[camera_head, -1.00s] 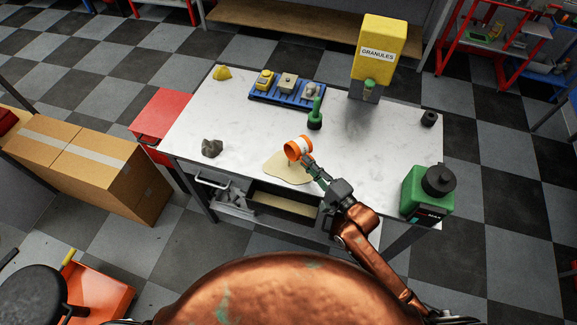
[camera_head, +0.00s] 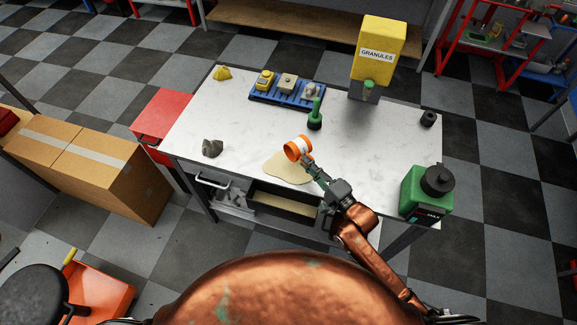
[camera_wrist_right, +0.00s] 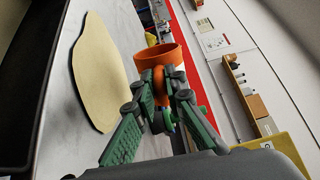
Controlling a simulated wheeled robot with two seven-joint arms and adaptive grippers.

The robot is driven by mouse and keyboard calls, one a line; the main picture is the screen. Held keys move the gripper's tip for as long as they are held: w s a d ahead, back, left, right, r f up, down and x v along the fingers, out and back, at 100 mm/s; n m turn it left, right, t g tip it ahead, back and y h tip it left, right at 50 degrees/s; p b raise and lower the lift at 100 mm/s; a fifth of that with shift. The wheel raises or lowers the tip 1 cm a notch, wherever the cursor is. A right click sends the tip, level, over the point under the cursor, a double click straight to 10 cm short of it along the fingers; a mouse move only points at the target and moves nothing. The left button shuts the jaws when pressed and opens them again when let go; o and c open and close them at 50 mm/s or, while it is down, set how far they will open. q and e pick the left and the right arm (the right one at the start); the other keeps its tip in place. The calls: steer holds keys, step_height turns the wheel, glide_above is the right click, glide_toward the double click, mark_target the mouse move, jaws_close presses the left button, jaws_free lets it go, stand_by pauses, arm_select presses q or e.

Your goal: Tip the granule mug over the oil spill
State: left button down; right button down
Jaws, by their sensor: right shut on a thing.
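An orange and white mug (camera_head: 299,148) is tilted in the air above the table, its mouth toward the lower left. In the right wrist view its orange rim (camera_wrist_right: 157,54) shows beyond the fingers. My right gripper (camera_head: 308,162), with green fingers (camera_wrist_right: 160,105), is shut on the mug. A flat tan patch (camera_head: 287,171) lies on the white tabletop below the mug; it also shows in the right wrist view (camera_wrist_right: 97,75). I cannot tell oil from granules in it. My left gripper is in neither view.
On the white table (camera_head: 215,120) stand a yellow granules dispenser (camera_head: 377,50), a blue tray (camera_head: 287,95) with several items, a green-handled tool (camera_head: 315,117), a grey lump (camera_head: 212,148) and a green canister (camera_head: 420,195).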

steer(key=shift+s+a+r+n+p, duration=0.1)
steer(key=shift+s+a+n+p, duration=0.05)
steer(key=shift+n+p, duration=0.4)
steer(key=shift+s+a+r+n+p, duration=0.15)
steer(key=shift+n+p, duration=0.25)
steer(key=shift+n, duration=0.4)
steer(key=shift+s+a+r+n+p, duration=0.1)
steer(key=shift+a+n+p, duration=0.1)
steer(key=shift+n+p, duration=0.35)
stand_by(2.4)
steer(key=shift+s+a+n+p, duration=0.25)
steer(key=shift+n+p, duration=0.2)
steer(key=shift+n, duration=0.4)
steer(key=shift+s+a+n+p, duration=0.15)
steer(key=shift+n+p, duration=0.25)
steer(key=shift+n, duration=0.45)
stand_by(2.0)
